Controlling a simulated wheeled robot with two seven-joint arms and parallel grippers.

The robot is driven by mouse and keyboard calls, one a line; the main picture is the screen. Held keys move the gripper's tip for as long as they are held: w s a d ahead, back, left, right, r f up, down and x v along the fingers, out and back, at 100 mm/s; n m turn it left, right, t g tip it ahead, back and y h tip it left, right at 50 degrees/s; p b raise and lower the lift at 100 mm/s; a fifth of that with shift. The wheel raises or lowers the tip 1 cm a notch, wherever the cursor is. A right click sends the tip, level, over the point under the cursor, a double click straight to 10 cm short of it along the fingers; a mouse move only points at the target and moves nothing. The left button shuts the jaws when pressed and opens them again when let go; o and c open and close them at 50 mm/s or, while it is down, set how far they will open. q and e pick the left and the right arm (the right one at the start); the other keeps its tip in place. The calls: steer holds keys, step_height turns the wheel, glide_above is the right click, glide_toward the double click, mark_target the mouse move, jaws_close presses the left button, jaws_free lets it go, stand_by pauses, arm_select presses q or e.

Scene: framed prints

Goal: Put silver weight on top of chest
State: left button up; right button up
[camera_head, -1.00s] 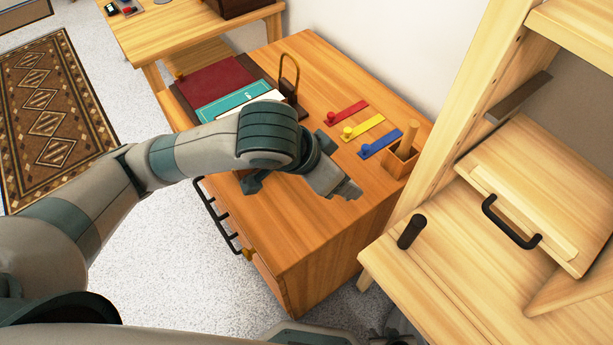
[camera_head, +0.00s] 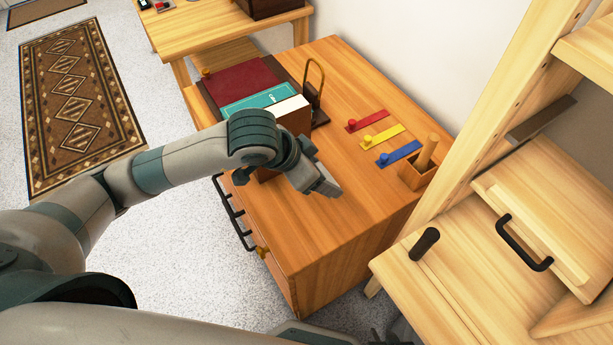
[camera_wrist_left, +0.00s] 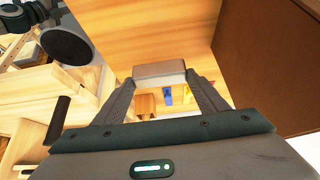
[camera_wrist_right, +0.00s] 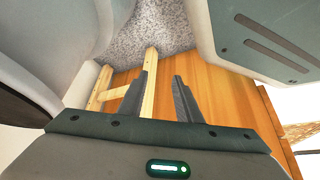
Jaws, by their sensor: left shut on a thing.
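My left gripper (camera_head: 322,186) is over the near part of an orange wooden drawer cabinet (camera_head: 325,235), right of the books. In the left wrist view its fingers (camera_wrist_left: 165,85) are shut on a small grey block (camera_wrist_left: 160,70), which looks like the silver weight. The block is hard to make out in the head view. A dark brown box (camera_head: 275,5) stands on the back table; I cannot tell whether it or the cabinet is the chest. My right gripper (camera_wrist_right: 160,85) is open and empty in the right wrist view; the head view does not show it clearly.
Books, including a teal one (camera_head: 255,100), stand by a bookend (camera_head: 313,85) on the cabinet. Red (camera_head: 367,120), yellow (camera_head: 382,136) and blue (camera_head: 400,153) knobbed pieces and a small wooden holder (camera_head: 418,178) lie to the right. A wooden desk (camera_head: 480,270) adjoins at right.

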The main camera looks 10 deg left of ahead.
arm_select(q)
steer(key=a, duration=0.1)
steer(key=w+a+f, duration=0.1)
steer(key=a+f, duration=0.1)
steer(key=shift+w+a+f+p, duration=0.15)
steer(key=shift+w+a+p, duration=0.1)
steer(key=shift+w+p, duration=0.1)
arm_select(e)
steer(key=shift+w+a+r+t, duration=0.3)
steer(key=shift+a+r, duration=0.1)
steer(key=shift+a, duration=0.05)
